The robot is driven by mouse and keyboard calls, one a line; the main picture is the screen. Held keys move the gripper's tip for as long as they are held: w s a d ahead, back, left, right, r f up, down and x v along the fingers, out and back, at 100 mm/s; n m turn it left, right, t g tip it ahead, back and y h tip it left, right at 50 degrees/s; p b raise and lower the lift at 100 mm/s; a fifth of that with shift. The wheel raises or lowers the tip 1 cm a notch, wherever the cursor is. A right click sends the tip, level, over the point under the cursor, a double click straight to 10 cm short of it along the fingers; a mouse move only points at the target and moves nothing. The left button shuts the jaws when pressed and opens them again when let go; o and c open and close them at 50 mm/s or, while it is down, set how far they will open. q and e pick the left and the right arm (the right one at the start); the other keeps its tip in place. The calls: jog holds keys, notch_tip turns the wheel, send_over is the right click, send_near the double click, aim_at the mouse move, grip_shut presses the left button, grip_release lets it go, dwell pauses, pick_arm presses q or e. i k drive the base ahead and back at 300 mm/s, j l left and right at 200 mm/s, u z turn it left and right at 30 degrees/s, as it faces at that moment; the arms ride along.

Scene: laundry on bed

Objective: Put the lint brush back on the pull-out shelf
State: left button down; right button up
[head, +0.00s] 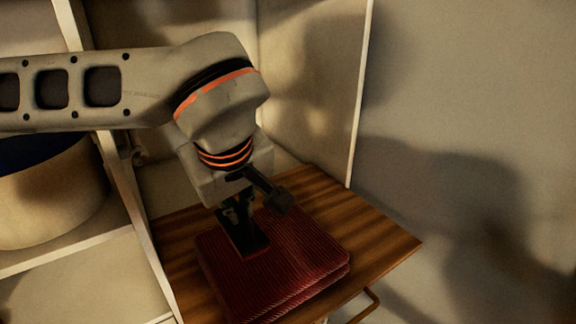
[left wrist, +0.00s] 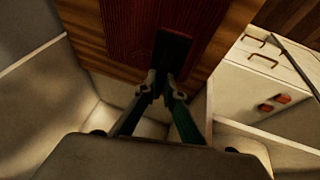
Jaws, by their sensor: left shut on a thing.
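The lint brush (head: 248,242) is a small dark, flat piece with a reddish edge. My left gripper (head: 238,206) points down and is shut on it. In the left wrist view the brush (left wrist: 172,50) sticks out beyond the fingertips (left wrist: 163,92). The wooden pull-out shelf (head: 385,240) lies below, with a dark red ribbed folded stack (head: 300,268) covering its middle. The brush is over the stack; I cannot tell whether it touches it. The fingers hide part of the brush. My right gripper is not in view.
Bare wood shows around the stack, mainly at the right and back. White panels (head: 312,90) stand behind the shelf, and a white upright (head: 135,215) is at its left. A round beige container (head: 50,195) stands left. A handle (head: 366,304) juts below the shelf's front.

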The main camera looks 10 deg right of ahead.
aim_at(356, 229)
jog(key=l+z, duration=0.55)
jog(key=z, duration=0.15)
jog(key=i+l+z, duration=0.1)
jog(key=z, duration=0.25)
jog(key=i+l, duration=0.05)
jog(key=l, duration=0.05)
